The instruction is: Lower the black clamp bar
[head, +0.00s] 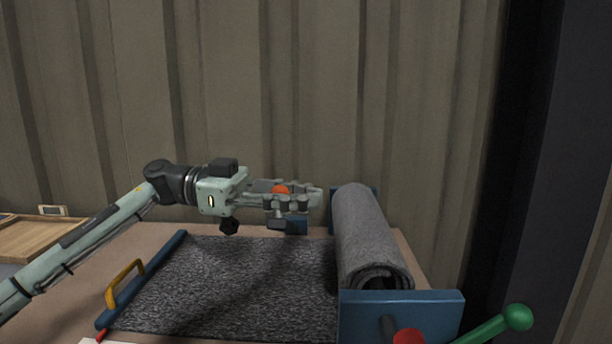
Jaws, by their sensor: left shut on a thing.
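My left gripper (306,196) reaches in from the left over the far edge of the mat. Its fingers are closed around an orange ball knob (281,190), which shows between them. I cannot clearly make out a black clamp bar; the gripper covers what the knob is fixed to. My right gripper is not in view.
A roll of grey material (366,235) lies right of the gripper, between blue end brackets (440,310). A grey mat (240,285) covers the table, with a blue bar and yellow handle (122,282) at left. A green-knobbed lever (518,317) and red knob (408,338) stand front right.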

